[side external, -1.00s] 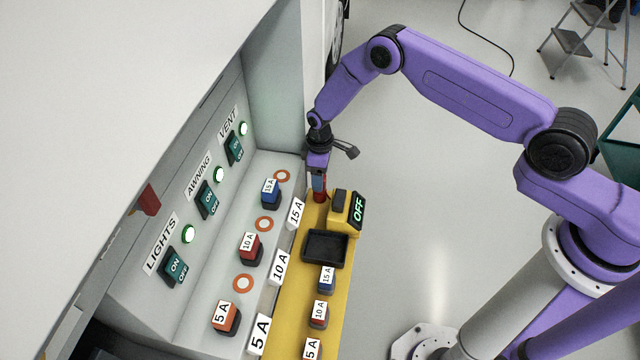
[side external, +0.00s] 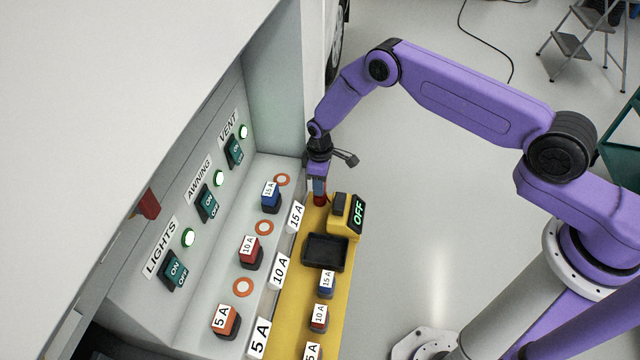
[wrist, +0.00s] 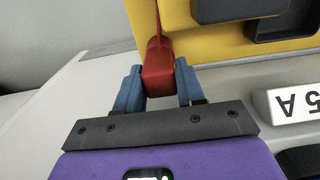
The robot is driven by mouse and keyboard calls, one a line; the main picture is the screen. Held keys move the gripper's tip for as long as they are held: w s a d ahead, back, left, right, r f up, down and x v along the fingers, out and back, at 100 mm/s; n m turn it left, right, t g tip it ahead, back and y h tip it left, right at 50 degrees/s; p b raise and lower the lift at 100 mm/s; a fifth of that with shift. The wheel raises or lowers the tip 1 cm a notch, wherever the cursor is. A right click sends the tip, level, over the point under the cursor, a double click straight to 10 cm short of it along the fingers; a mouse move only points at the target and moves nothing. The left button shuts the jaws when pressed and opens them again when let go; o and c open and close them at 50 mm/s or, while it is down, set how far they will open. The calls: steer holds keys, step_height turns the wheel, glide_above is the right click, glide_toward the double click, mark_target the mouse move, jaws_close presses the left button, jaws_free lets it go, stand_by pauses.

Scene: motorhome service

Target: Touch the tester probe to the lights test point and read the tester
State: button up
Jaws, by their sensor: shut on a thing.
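My gripper (side external: 319,190) points down at the far end of the yellow tray, with its blue fingers shut on the red tester probe (wrist: 158,76). In the wrist view the probe sits between the fingers (wrist: 158,88), and a thin red part runs up from it against the yellow. The tester (side external: 345,213) stands beside it on the right, and its display (side external: 358,210) reads OFF. Three orange-ringed test points lie on the grey panel; the one nearest the LIGHTS label (side external: 160,248) is the near ring (side external: 243,287), well away from the probe. The probe's tip is hidden.
The yellow tray (side external: 290,318) holds a black bin (side external: 325,252) and several spare fuses. Fuses (side external: 226,320) and upright amp labels (side external: 260,338) stand around the test points. Each switch (side external: 173,270) has a lit green lamp (side external: 189,237). Open floor lies to the right.

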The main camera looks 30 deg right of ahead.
step_height(320, 180, up, 10)
steer(key=shift+f, duration=0.1)
stand_by(0.4)
